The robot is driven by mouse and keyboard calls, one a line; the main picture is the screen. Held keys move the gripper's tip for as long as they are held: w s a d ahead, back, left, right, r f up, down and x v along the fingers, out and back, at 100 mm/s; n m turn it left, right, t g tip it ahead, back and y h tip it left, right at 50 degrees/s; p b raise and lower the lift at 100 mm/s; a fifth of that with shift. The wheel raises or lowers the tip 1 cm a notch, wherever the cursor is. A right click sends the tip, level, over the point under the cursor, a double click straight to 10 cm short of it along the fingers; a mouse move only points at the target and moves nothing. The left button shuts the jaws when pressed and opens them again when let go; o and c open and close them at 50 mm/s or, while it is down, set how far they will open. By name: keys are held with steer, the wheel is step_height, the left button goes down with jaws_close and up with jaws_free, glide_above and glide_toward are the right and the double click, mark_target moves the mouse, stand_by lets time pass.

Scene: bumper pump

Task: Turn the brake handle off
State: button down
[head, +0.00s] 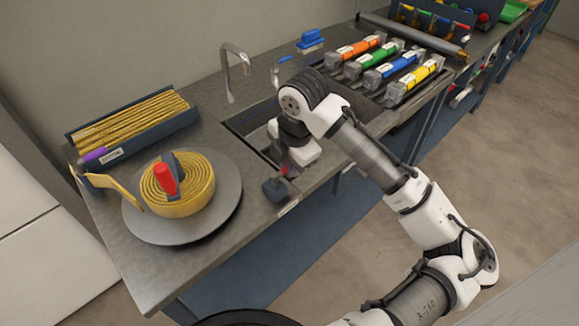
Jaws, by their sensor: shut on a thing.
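A small dark block (276,189) stands at the front edge of the steel counter, beside the sink. A bit of red (285,171) shows at its upper right, which looks like the brake handle. My gripper (288,168) reaches down at this red part from above and is shut on it. The gripper and wrist hide most of the handle, so its angle cannot be told.
A yellow coil (197,188) with a red grip sits on a round grey plate (150,228) to the left. A tray of yellow rods (140,118) is behind it. The sink (245,122), a tap (232,72) and coloured cylinders (393,66) are near my arm.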

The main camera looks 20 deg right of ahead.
steer(key=shift+w+a+n, duration=0.1)
steer(key=shift+w+n, duration=0.05)
steer(key=shift+n, duration=0.35)
steer(key=c, duration=1.4)
jaws_free()
steer(key=r, duration=0.4)
steer(key=s+r+b, duration=0.1)
steer(key=r, duration=0.4)
steer(key=s+d+r, duration=0.1)
steer(key=r, duration=0.3)
steer(key=shift+s+r+b, duration=0.25)
steer(key=shift+b, duration=0.1)
